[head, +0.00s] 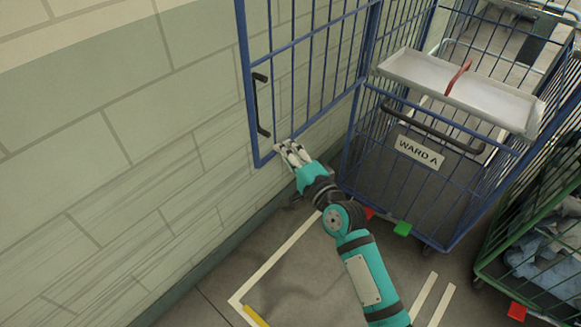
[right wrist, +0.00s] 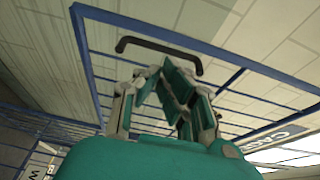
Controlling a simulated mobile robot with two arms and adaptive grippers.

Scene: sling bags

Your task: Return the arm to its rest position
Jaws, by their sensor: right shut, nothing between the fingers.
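My right arm (head: 364,275), teal and black, reaches up from the bottom of the head view. Its gripper (head: 291,152) is shut and empty, near the bottom edge of an open blue wire door (head: 305,70). The door's black handle (head: 261,104) is above and to the left of the fingertips, apart from them in the head view. In the right wrist view the gripper (right wrist: 172,75) shows in front of the door's bars, with the black handle (right wrist: 155,48) beyond its fingers. I cannot tell whether the gripper touches the door. My left gripper is not in view.
A blue wire cage (head: 362,137) labelled "WARD A" stands at the right, with a grey tray (head: 420,78) holding a red strap-like thing (head: 458,78). A green cage (head: 484,262) with bluish cloth is at the far right. A block wall (head: 110,150) is on the left.

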